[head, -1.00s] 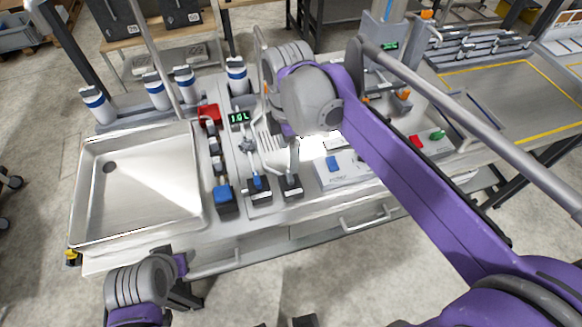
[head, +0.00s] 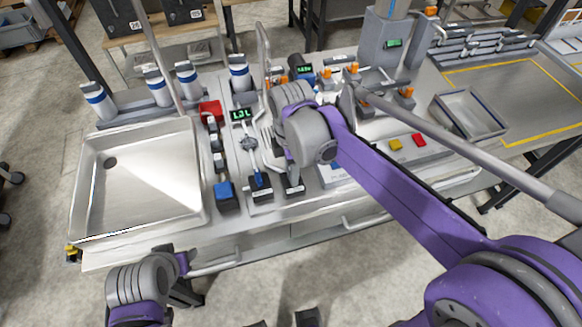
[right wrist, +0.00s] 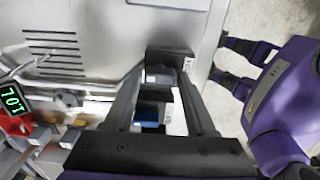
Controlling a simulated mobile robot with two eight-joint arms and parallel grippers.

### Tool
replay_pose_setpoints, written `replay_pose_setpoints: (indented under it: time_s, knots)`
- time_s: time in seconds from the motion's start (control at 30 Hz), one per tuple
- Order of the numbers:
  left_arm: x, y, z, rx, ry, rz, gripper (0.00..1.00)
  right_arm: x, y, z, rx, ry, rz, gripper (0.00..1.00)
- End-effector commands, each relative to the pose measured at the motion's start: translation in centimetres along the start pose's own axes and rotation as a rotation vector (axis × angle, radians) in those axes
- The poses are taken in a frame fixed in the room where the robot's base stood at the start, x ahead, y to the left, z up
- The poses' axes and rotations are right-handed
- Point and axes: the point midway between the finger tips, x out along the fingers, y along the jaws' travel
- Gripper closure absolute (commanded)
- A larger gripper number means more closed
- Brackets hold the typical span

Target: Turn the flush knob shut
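A grey star-shaped knob (head: 249,143) sits on the panel below a green-digit display (head: 241,115); it also shows left of my fingers in the right wrist view (right wrist: 68,99). I cannot read a label that marks the flush knob. Blue-topped black fittings (head: 260,188) stand in front of it. My right gripper (right wrist: 164,75) is open in the right wrist view. Its fingers lie either side of a grey cylindrical part on a black block (right wrist: 172,57); contact is unclear. In the head view my right wrist hides it. My left arm is at the lower left; its finger opening is unclear.
A steel sink (head: 145,185) fills the bench's left side. A red block (head: 210,110) and white-and-blue cylinders (head: 240,76) stand behind the panel. A grey tray (head: 468,114) lies at right.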

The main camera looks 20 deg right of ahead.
Motion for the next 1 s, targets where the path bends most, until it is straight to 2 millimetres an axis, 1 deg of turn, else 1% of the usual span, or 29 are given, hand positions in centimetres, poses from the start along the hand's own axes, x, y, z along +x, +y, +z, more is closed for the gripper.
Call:
replay_pose_setpoints:
  time_s: [0.03, 0.17, 0.2, 0.27, 0.3, 0.5, 0.67, 0.87, 1.0]
  knots:
    - [0.00, 0.00, 0.00, 0.000, 0.000, 0.000, 0.50, -0.01, 0.00, 0.00, 0.000, 0.000, 0.000, 0.55]
    - [0.00, 0.00, 0.00, 0.000, 0.000, 0.000, 0.50, -0.01, 0.00, 0.00, 0.000, 0.000, 0.000, 0.78]
    - [0.00, 0.00, 0.00, 0.000, 0.000, 0.000, 0.50, -0.02, 0.00, 0.00, 0.000, 0.000, 0.000, 0.85]
    - [0.00, 0.00, 0.00, 0.000, 0.000, 0.000, 0.50, -0.02, 0.00, -0.01, 0.000, 0.000, 0.000, 0.96]
    - [0.00, 0.00, 0.00, 0.000, 0.000, 0.000, 0.50, -0.02, 0.00, -0.01, 0.000, 0.000, 0.000, 1.00]
    - [0.01, 0.00, 0.01, 0.000, 0.000, 0.000, 0.50, -0.02, 0.00, -0.01, 0.008, 0.000, 0.000, 1.00]
    - [0.05, 0.00, 0.05, 0.000, 0.000, 0.000, 0.50, -0.02, 0.00, -0.01, 0.050, 0.000, 0.000, 1.00]
    - [0.15, 0.00, 0.16, 0.000, -0.001, 0.000, 0.50, -0.02, 0.00, -0.01, 0.169, 0.000, 0.000, 1.00]
    - [0.24, 0.00, 0.25, 0.000, -0.002, 0.000, 0.50, -0.02, 0.00, -0.01, 0.288, 0.000, 0.000, 1.00]
